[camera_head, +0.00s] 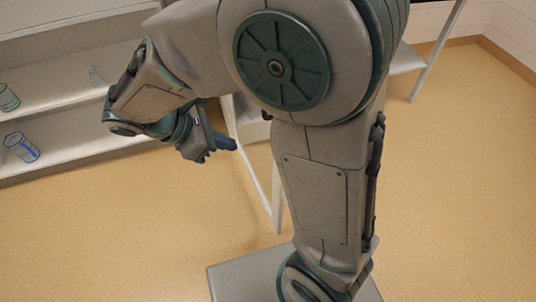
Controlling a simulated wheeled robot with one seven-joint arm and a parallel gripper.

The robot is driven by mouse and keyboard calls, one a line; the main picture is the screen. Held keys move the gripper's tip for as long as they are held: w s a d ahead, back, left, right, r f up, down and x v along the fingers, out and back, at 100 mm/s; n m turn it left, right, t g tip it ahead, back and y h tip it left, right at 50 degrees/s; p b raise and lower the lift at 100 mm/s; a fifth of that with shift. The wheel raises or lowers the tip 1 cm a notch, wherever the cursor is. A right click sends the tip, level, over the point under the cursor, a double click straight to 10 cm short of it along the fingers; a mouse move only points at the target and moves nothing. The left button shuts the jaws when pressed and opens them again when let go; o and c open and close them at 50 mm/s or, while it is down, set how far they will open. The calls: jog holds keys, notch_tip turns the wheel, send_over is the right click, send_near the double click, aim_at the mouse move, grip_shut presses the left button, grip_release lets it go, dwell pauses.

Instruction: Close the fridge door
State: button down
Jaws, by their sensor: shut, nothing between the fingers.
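The fridge (60,112) stands at the left, with its pale shelves open to view. A thin white-framed panel (256,172), which looks like the fridge door, stands out from it into the room, swung open. My arm covers much of the panel and the place where it would join the fridge. My gripper (228,143) is shut and empty, with its dark blue fingers pointing right in front of the panel. I cannot tell whether the fingers touch it.
A white leg (436,50) stands at the back right. The tan floor (450,190) at the right is clear.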

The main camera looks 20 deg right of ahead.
jog(key=d+r+b+x, duration=0.1)
jog(key=b+x, duration=0.3)
jog(key=x, duration=0.9)
jog(key=shift+w+d+r+n, duration=0.2)
jog(key=shift+w+d+n, duration=0.05)
jog(key=shift+w+n, duration=0.05)
